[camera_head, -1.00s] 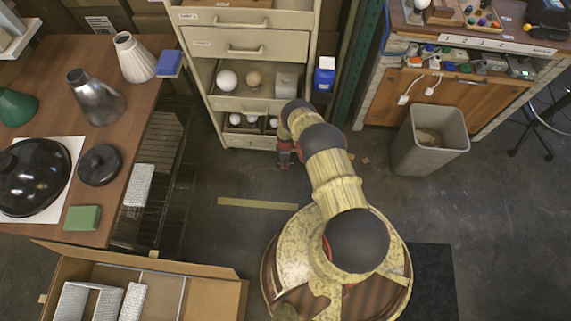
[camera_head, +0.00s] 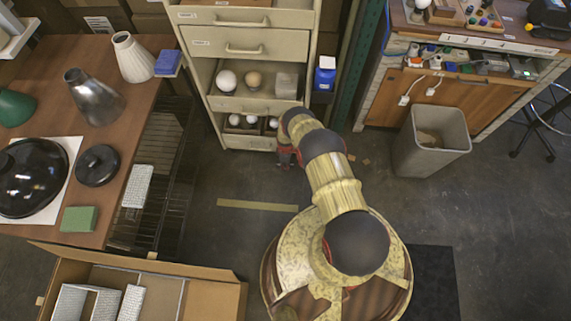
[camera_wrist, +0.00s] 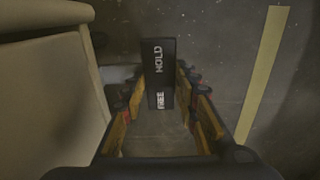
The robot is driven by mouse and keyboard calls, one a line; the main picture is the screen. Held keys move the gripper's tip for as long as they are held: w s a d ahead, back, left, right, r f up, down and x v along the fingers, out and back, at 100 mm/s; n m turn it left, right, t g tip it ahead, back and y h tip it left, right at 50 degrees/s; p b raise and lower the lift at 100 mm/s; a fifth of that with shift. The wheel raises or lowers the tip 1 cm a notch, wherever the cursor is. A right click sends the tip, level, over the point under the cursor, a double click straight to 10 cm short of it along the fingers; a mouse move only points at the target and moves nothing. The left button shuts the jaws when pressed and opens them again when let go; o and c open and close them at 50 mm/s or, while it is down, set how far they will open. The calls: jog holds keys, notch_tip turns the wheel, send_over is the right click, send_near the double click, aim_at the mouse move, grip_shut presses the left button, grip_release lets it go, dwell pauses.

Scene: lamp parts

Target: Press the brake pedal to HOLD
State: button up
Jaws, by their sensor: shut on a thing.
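The brake pedal (camera_wrist: 158,54) is a black plate in the wrist view, with HOLD lettered toward its far end and FREE toward its near end. My gripper (camera_wrist: 160,84) has its fingers on both sides of the pedal, shut on it around the FREE part. I cannot tell whether the pedal is tilted up or down. In the head view my gripper (camera_head: 286,158) is low, near the floor at the foot of the drawer cabinet. The pedal is hidden there by my arm.
The beige drawer cabinet (camera_head: 253,77) stands right beside my gripper and fills the left of the wrist view. A yellow floor strip (camera_head: 257,205) lies to the front. A grey bin (camera_head: 430,140) stands right. The table (camera_head: 118,178) with lamp parts is left.

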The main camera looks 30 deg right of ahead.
jog(key=c, duration=0.5)
jog(key=shift+s+y, duration=0.2)
jog(key=shift+y, duration=0.1)
jog(key=shift+d+t, duration=0.1)
jog(key=shift+t, duration=0.2)
jog(key=shift+s+d+f+t+y+p, duration=0.1)
jog(key=shift+s+t+y+p, duration=0.1)
jog(key=shift+y+p, duration=0.2)
jog(key=shift+s+d+t+y+p, duration=0.1)
jog(key=shift+t+y+p, duration=0.15)
jog(key=shift+y, duration=0.25)
jog(key=shift+d+t+y, duration=0.1)
jog(key=shift+t+y, duration=0.35)
jog(key=shift+y, duration=0.15)
jog(key=o, duration=1.1)
jog(key=shift+w+d, duration=0.1)
jog(key=shift+w, duration=0.05)
